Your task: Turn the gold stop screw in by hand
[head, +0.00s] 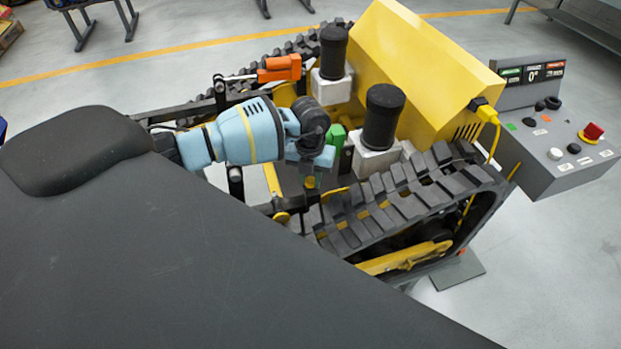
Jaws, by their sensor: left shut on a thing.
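The gold stop screw (310,182) shows as a small gold piece just under my left gripper (309,172), near the front end of the tracked carrier (420,80). My left arm reaches in from the left, and the gripper points down with its jaws shut on the screw. The jaws and wrist hide most of the screw, so its thread and depth cannot be seen. A green block (337,136) sits just behind the gripper. My right gripper is not in view.
Two black-capped posts (383,118) (333,52) stand close beyond the gripper. An orange clamp (279,69) lies behind my arm. The black track (400,205) runs at the near side. A grey control box (560,180) with a red button (592,132) stands right.

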